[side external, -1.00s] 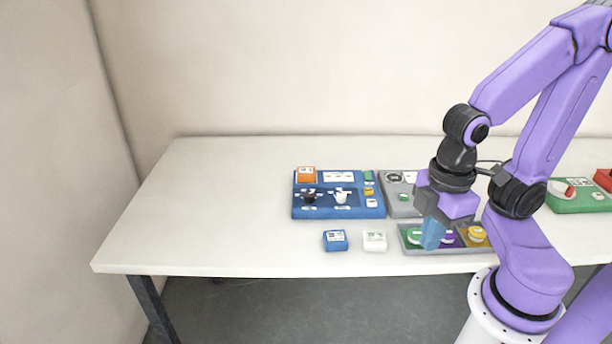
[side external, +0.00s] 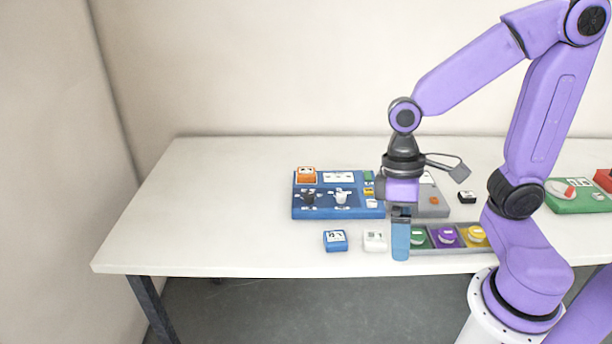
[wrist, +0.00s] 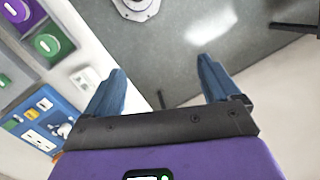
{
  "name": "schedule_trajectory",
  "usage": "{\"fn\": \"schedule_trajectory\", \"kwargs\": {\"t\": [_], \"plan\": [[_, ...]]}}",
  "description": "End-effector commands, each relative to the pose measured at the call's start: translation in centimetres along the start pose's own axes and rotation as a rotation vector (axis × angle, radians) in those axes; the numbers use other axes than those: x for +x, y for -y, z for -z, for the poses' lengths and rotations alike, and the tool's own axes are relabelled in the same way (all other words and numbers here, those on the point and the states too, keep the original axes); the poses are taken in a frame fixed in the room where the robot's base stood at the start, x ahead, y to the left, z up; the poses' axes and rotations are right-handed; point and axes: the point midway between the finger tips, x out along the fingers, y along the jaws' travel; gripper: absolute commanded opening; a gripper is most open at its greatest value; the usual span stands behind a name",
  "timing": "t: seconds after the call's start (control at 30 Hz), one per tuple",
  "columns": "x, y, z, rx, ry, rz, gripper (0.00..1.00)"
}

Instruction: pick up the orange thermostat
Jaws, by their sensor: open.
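The orange thermostat (side external: 306,174) is a small orange block with a white face. It sits on the back left corner of the blue panel (side external: 300,212) in the side view. My gripper (side external: 401,252) is to the right of the panel and nearer the front, above the table by the tray's left end. In the wrist view its two blue fingers (wrist: 162,92) are spread apart with nothing between them. The thermostat cannot be made out clearly in the wrist view.
A blue block (side external: 335,240) and a white block (side external: 374,240) lie in front of the panel. A tray with green, purple and yellow compartments (side external: 462,248) lies to the right. A grey panel (side external: 432,196) stands behind my gripper. The table's left side is clear.

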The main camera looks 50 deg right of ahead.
Motion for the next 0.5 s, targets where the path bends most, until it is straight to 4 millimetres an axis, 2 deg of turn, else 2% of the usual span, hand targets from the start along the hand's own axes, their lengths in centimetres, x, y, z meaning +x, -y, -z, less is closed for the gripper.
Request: {"fn": "schedule_trajectory", "kwargs": {"t": [0.1,0.27,0.37,0.5], "plan": [[-0.1,-1.1,2.8,0.258,0.039,0.104,0.89],[-0.4,-3.4,6.6,0.592,0.078,0.260,0.89],[-0.7,-5.5,9.0,0.795,0.097,0.368,0.89],[-1.1,-9.4,12.2,1.071,0.114,0.532,0.89]]}}
